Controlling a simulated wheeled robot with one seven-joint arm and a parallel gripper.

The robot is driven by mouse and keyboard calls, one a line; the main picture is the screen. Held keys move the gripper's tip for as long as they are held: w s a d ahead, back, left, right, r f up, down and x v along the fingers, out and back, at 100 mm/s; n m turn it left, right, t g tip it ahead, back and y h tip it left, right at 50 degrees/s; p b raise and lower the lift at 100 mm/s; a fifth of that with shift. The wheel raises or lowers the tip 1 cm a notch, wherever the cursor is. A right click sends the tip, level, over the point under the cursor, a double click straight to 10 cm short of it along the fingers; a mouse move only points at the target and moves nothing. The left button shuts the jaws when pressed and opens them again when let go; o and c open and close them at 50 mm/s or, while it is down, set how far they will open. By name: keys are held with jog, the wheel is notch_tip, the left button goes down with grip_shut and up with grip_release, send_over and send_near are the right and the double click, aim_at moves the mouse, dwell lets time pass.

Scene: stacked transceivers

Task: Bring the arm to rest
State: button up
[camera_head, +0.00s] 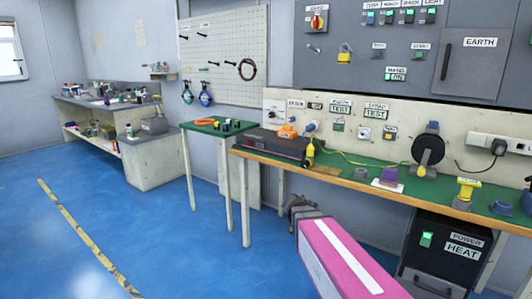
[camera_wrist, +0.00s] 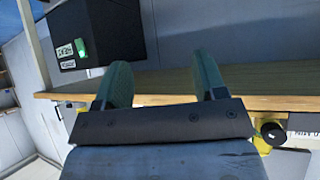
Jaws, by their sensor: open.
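My arm, pink with a white stripe (camera_head: 345,258), reaches up from the bottom of the head view in front of the workbench. Its dark end shows at the arm's far tip, below the bench's front edge; the finger details are too small to tell there. In the wrist view, my gripper (camera_wrist: 161,82) has two green-tipped fingers wide apart with nothing between them. The wooden bench edge (camera_wrist: 275,78) runs across behind the fingers; I cannot tell the exact distance to it.
The green-topped workbench (camera_head: 340,178) carries a dark flat device (camera_head: 270,145), a yellow-black tool (camera_head: 310,152) and a black reel (camera_head: 428,150). A black heater box (camera_head: 440,250) stands under it, also in the wrist view (camera_wrist: 90,30). The blue floor (camera_head: 150,230) at left is clear.

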jog(key=s+a+f+n+g+y, duration=0.1)
jog(key=s+f+n+g+y, duration=0.2)
jog(key=s, duration=0.5)
jog(key=s+a+f+n+g+y, duration=0.1)
jog(key=s+f+n+g+y, duration=0.2)
jog(key=s+f+n+y, duration=0.2)
jog(key=s+f+n, duration=0.1)
jog(key=s+n, duration=0.1)
jog(key=s, duration=0.1)
jog(key=shift+a+f+n, duration=0.25)
jog(key=shift+f+n, duration=0.05)
